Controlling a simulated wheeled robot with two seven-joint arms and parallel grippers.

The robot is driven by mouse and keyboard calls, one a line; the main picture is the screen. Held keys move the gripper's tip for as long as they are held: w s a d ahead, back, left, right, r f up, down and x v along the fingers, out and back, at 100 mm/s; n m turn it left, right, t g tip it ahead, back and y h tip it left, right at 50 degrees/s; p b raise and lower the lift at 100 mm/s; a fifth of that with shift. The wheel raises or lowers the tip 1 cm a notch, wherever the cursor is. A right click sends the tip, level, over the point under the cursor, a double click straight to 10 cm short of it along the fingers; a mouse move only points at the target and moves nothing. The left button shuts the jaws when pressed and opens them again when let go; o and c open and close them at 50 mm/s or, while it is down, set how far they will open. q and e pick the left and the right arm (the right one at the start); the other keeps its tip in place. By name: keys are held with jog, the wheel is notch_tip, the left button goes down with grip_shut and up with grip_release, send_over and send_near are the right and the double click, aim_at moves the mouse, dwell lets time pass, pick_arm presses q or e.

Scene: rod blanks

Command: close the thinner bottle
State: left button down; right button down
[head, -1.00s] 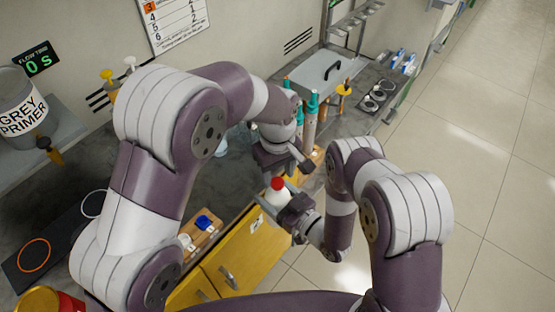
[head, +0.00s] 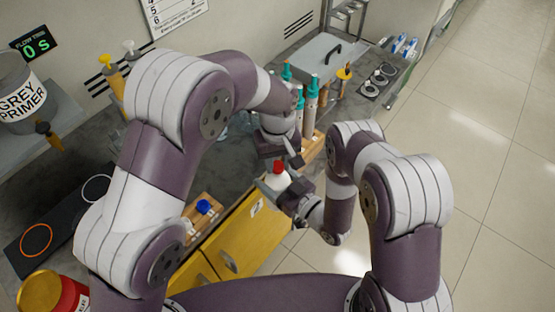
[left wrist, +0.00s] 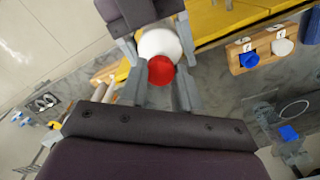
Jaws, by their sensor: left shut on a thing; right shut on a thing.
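The bottle is white with a red cap. The white bottle (head: 272,182) is partly hidden in the head view, and it shows in the left wrist view (left wrist: 160,42). My right gripper (head: 273,186) is shut around the bottle's body. The red cap (head: 278,167) is at its top and also shows in the left wrist view (left wrist: 161,70). My left gripper (left wrist: 159,88) is shut on the cap, one finger on each side; in the head view it is above the cap. I cannot see how far the cap is threaded.
A wooden block with a blue cap (left wrist: 249,60) and a white cap (left wrist: 283,46) lies on the counter. Yellow cabinet doors (head: 240,237) are below. The floor at right is clear.

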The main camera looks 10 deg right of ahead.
pick_arm(q)
jog(key=m, duration=0.7)
jog(key=shift+m, duration=0.4)
jog(key=m, duration=1.3)
jog(key=shift+m, duration=0.4)
jog(key=c, duration=0.7)
grip_release()
jog(key=shift+r, duration=0.1)
notch_tip(320, 180, up, 7)
jog(key=shift+r, duration=0.1)
